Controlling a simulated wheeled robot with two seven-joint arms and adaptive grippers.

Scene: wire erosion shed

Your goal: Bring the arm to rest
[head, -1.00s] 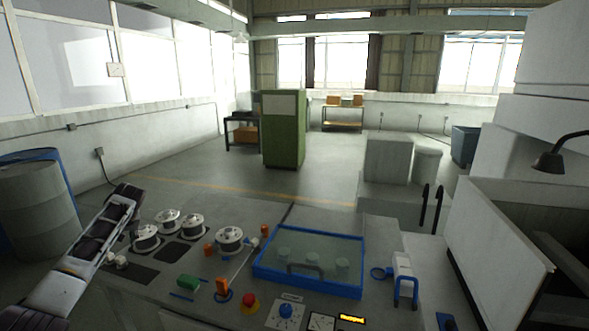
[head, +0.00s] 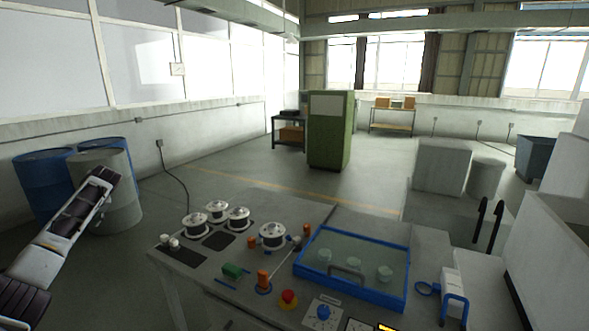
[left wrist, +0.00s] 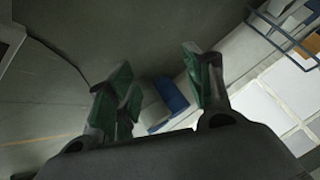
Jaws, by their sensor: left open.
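My left arm (head: 62,235) comes in from the left in the head view, pale with dark segments, clear of the control bench and in front of the drums. In the left wrist view my left gripper (left wrist: 160,78) shows two green-padded fingers spread apart. Nothing is held between them. A blue shape (left wrist: 171,94) shows in the gap, beyond the fingers. My right gripper is not seen in either view.
A blue drum (head: 40,180) and a grey drum (head: 121,200) stand left by the wall. A green cabinet (head: 330,145) stands behind. The floor between is clear.

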